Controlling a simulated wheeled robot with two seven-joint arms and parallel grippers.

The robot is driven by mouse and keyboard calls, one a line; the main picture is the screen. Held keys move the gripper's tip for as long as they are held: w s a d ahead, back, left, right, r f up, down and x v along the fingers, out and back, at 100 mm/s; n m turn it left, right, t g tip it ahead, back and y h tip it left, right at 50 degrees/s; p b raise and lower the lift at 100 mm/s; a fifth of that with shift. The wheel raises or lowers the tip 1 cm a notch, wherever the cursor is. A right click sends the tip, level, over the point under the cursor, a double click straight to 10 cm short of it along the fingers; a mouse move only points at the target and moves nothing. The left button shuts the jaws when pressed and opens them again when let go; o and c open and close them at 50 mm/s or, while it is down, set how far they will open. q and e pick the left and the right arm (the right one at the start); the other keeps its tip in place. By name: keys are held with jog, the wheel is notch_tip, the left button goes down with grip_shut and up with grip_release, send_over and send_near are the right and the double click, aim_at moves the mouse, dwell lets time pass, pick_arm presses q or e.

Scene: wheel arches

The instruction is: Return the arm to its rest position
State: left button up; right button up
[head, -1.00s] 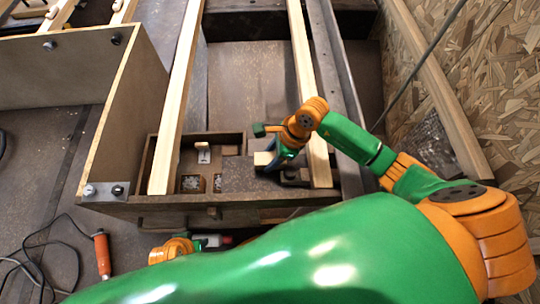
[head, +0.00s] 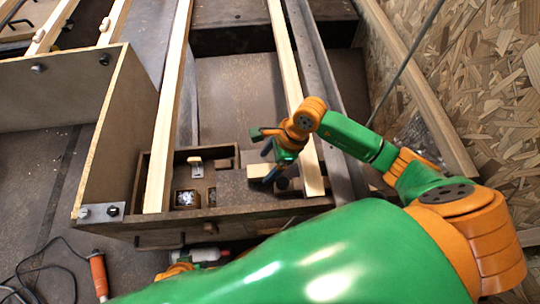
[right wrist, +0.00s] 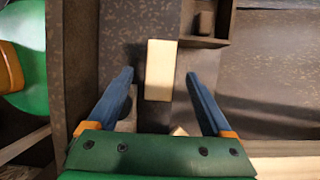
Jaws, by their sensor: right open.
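My right arm, green and orange, reaches across the head view from the lower right. Its right gripper (head: 268,173) is over the right part of the wooden tray. In the right wrist view the two blue fingers of the right gripper (right wrist: 159,80) are spread wide. A pale wooden block (right wrist: 161,70) lies in line with the gap between them, with clear space on both sides. The block also shows in the head view (head: 258,170), partly covered by the fingers.
The tray (head: 225,208) has small compartments and is flanked by long pale beams (head: 167,110). A brown box panel (head: 50,90) stands at left and a chipboard wall (head: 480,80) at right. An orange-handled tool (head: 98,275) with a cable and a white bottle (head: 203,255) are near the front.

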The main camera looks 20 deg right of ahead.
pick_arm(q)
jog(key=shift+s+a+f+p, duration=0.2)
jog(key=shift+s+f+p, duration=0.1)
jog(key=shift+s+f, duration=0.55)
pick_arm(e)
jog(key=shift+v, duration=1.6)
pick_arm(q)
jog(key=shift+r, duration=0.1)
pick_arm(e)
jog(key=shift+r, duration=0.1)
